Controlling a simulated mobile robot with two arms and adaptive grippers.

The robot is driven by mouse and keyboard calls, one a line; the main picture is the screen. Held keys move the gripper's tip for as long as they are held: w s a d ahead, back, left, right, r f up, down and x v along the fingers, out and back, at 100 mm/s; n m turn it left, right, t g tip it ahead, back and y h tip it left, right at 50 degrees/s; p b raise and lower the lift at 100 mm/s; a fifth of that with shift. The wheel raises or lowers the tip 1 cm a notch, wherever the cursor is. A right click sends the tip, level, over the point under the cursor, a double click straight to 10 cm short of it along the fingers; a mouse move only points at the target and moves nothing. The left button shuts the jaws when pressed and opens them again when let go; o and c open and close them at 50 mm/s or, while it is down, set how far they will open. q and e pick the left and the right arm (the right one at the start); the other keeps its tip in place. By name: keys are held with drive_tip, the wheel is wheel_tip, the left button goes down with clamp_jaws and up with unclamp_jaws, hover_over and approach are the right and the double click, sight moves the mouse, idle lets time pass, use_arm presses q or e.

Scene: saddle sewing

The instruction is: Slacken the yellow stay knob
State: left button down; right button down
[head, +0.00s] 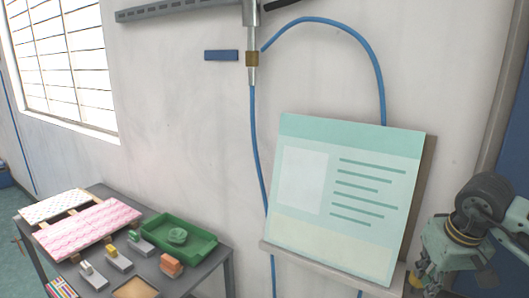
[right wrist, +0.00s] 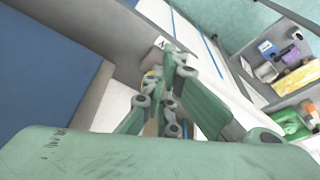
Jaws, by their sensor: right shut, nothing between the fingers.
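My right gripper (head: 418,272) is at the lower right in the head view, beside the lower right corner of the teal-and-white board (head: 350,200). In the right wrist view its green fingers (right wrist: 170,75) are closed together with nothing between them. A small yellowish patch (right wrist: 149,76) shows just left of the fingers, mostly covered by them. I cannot tell whether it is the yellow stay knob or whether the fingers touch it. My left gripper is out of both views.
A ledge (head: 325,270) runs under the board. A blue hose (head: 376,62) loops behind it. A dark table (head: 205,265) at the lower left bears a green tray (head: 205,244) and small blocks. The right wrist view shows a shelf with bins (right wrist: 295,72) at right.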

drive_tip(key=shift+w+d, duration=0.1)
drive_tip(key=shift+d, duration=0.65)
drive_tip(key=shift+f, duration=0.1)
drive_tip(key=shift+s+d+f+b, duration=0.1)
drive_tip(key=shift+s+b, duration=0.1)
drive_tip(key=shift+b, duration=0.15)
wheel_tip(320, 180, up, 6)
drive_tip(key=p, duration=0.4)
drive_tip(key=shift+p, duration=0.3)
drive_tip(key=shift+s, duration=0.15)
